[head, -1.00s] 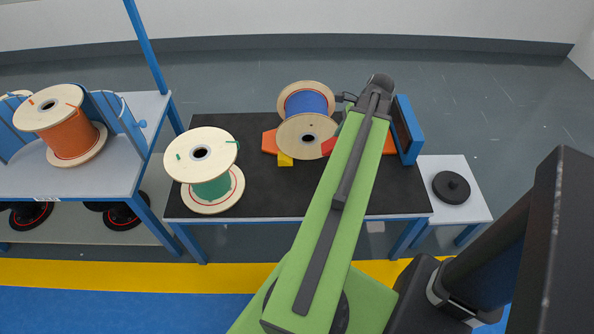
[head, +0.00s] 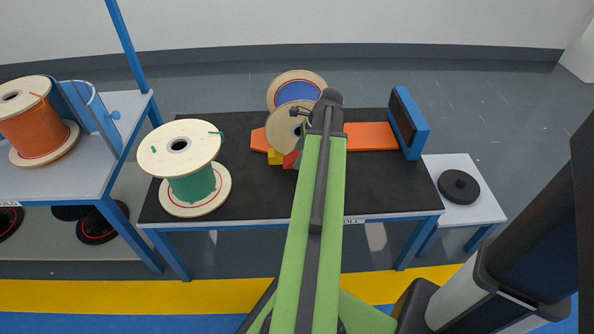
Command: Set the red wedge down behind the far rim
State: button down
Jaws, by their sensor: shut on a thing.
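The red wedge (head: 291,160) shows as a small red patch left of my arm, at the foot of the near flange of the blue reel; most of it is hidden. My gripper (head: 302,130) is shut on it, and my arm covers the fingertips. The blue reel (head: 297,94) lies on its side, with pale wooden flanges. Its near rim (head: 285,130) faces me and its far rim (head: 295,74) stands behind the blue winding. The floor spot behind the far rim is hidden.
A yellow wedge (head: 275,157) sits by the near rim. An orange bar (head: 370,136) runs under the reel to a blue-framed block (head: 409,122). A green reel (head: 185,165) stands left on the black table top (head: 255,205). The table's right front is clear.

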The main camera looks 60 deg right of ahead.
aim_at(297, 172)
jog(key=shift+w+f+b, duration=0.15)
jog(key=shift+f+b, duration=2.05)
jog(key=shift+f, duration=0.1)
jog(key=c, duration=0.7)
grip_release()
jog(key=shift+r, duration=0.1)
jog(key=shift+r, duration=0.1)
